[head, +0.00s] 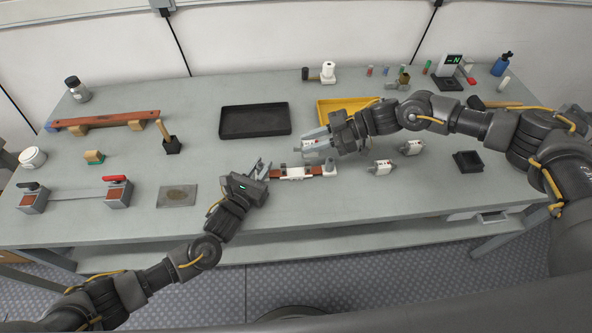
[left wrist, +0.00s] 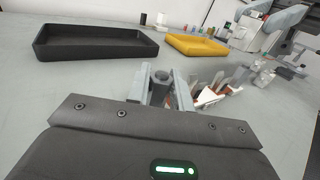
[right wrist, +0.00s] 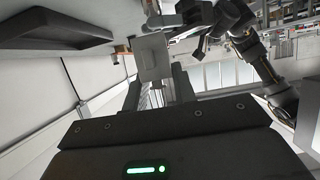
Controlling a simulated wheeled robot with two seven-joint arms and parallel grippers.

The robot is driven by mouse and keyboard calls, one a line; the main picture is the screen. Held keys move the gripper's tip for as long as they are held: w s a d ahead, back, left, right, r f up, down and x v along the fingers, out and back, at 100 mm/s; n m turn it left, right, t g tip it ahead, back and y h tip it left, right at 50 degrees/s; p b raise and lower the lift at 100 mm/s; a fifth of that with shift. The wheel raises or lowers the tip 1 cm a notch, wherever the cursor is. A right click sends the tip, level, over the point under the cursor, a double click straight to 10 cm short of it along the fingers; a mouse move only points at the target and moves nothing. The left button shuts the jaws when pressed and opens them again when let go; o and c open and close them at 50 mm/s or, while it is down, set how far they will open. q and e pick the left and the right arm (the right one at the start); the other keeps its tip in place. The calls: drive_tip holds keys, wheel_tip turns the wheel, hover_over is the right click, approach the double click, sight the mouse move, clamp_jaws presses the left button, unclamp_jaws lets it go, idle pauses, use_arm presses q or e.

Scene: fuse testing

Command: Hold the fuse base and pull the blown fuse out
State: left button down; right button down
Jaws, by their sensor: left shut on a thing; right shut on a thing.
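The fuse base (head: 298,173), white with red-brown parts, lies on the bench at its middle. My left gripper (head: 262,169) is shut at the base's left end; in the left wrist view its fingers (left wrist: 167,88) close on a grey post, and the base (left wrist: 212,97) shows to their right. My right gripper (head: 318,143) is shut on a white, boxy fuse (head: 309,146), just behind and above the base in the head view. In the right wrist view the pale fuse (right wrist: 152,57) sits between the fingers. It appears apart from the base.
Two similar white fuses (head: 382,167) (head: 412,148) stand to the right. A black tray (head: 254,134) and a yellow tray (head: 325,110) lie behind. A small black box (head: 468,161) is at the right. A flat grey plate (head: 177,196) lies at the left.

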sight(311, 143)
use_arm(q)
drive_tip(key=shift+f, duration=0.25)
use_arm(e)
drive_tip(key=shift+r+v, duration=0.2)
drive_tip(key=shift+v, duration=1.6)
use_arm(q)
drive_tip(key=c, duration=1.2)
unclamp_jaws()
drive_tip(key=shift+r, duration=0.15)
use_arm(e)
drive_tip(key=shift+w+a, duration=0.1)
use_arm(q)
drive_tip(key=shift+o, duration=0.2)
drive_tip(key=shift+b+v, duration=0.55)
drive_tip(key=shift+v, duration=2.55)
use_arm(e)
drive_tip(key=shift+f, duration=0.5)
use_arm(q)
drive_tip(key=shift+v, duration=1.4)
use_arm(e)
drive_tip(key=shift+f, duration=0.2)
